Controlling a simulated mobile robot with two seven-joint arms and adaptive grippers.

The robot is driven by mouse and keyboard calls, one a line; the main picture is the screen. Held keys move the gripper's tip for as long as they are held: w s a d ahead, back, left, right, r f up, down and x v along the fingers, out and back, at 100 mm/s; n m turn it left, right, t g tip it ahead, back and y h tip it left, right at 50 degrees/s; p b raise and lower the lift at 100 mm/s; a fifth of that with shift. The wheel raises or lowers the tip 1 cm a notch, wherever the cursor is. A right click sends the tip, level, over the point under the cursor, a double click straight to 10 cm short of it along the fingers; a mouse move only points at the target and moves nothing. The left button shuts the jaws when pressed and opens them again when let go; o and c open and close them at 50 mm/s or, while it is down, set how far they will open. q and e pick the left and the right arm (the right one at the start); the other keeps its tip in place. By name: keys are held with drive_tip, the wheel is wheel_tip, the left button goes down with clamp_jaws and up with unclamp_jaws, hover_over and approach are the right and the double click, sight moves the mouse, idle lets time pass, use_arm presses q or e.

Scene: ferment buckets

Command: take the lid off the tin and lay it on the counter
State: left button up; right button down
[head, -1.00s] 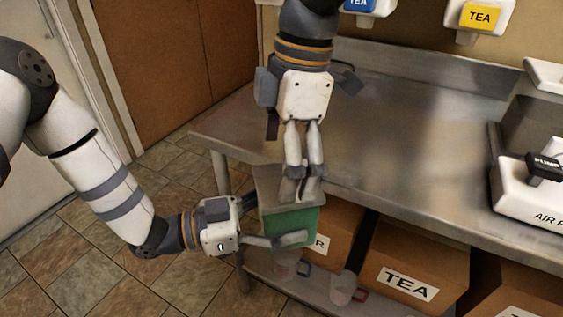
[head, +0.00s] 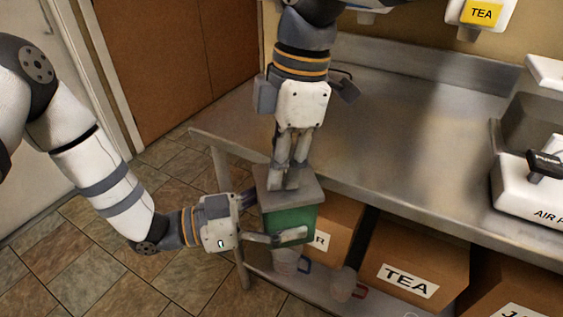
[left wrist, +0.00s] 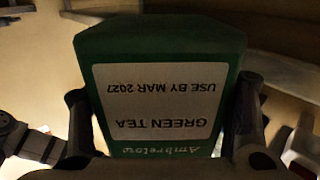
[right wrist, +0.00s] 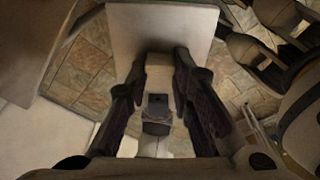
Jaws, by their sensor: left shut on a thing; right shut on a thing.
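The green tin (head: 290,224) is held in front of the counter's left front corner, clear of the counter top. Its grey square lid (head: 311,190) sits on top; I see no clear gap between them. My left gripper (head: 276,238) is shut on the tin's sides from the left. In the left wrist view the tin (left wrist: 160,65) fills the space between the fingers, its GREEN TEA label upside down. My right gripper (head: 285,183) points down and is shut on the lid's raised grip. The right wrist view shows that pale grip (right wrist: 159,66) between the fingers, against the lid (right wrist: 125,30).
The steel counter (head: 400,140) has wide bare room in its middle. A white pump dispenser (head: 530,195) stands at its right. Cardboard boxes, one marked TEA (head: 415,262), and cups sit on the shelf below.

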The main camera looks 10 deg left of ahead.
use_arm(q)
drive_tip(key=shift+s+d+r, duration=0.1)
drive_tip(key=shift+d+r, duration=0.15)
drive_tip(key=shift+r, duration=0.15)
use_arm(e)
drive_tip(key=shift+w+f, duration=0.1)
drive_tip(key=shift+r, duration=0.45)
use_arm(q)
drive_tip(key=shift+f, duration=0.1)
drive_tip(key=shift+a+f, duration=0.1)
drive_tip(key=shift+f, duration=0.05)
use_arm(e)
drive_tip(key=shift+r, duration=0.2)
drive_tip(key=shift+r, duration=0.9)
